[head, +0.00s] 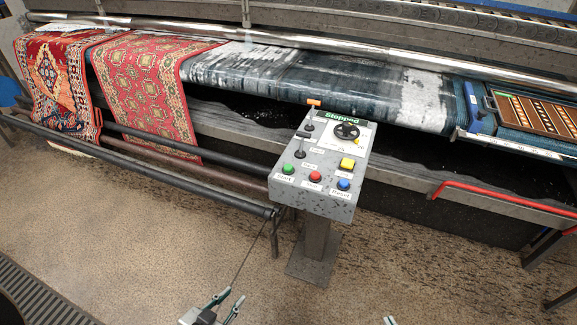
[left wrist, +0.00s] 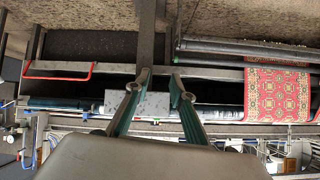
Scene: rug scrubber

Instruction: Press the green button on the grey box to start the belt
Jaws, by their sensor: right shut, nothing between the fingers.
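The grey box (head: 322,193) stands on a post, with a sloping top panel. The green button (head: 288,168) is at its left front corner. A red button (head: 315,177) and a blue button (head: 344,184) are in the same row. My left gripper (head: 227,300) is low in the head view, in front of the box and apart from it, open and empty. In the left wrist view its fingers (left wrist: 160,76) are spread, with the grey box (left wrist: 153,105) beyond them. My right gripper (head: 390,321) shows only a tip at the bottom edge.
The panel also has a yellow button (head: 347,163), a black knob (head: 347,130), levers and a green display reading "Stopped". Behind is the belt (head: 300,75) with red patterned rugs (head: 148,90). Dark rails (head: 200,180) run left of the box; a red bar (head: 500,192) is right.

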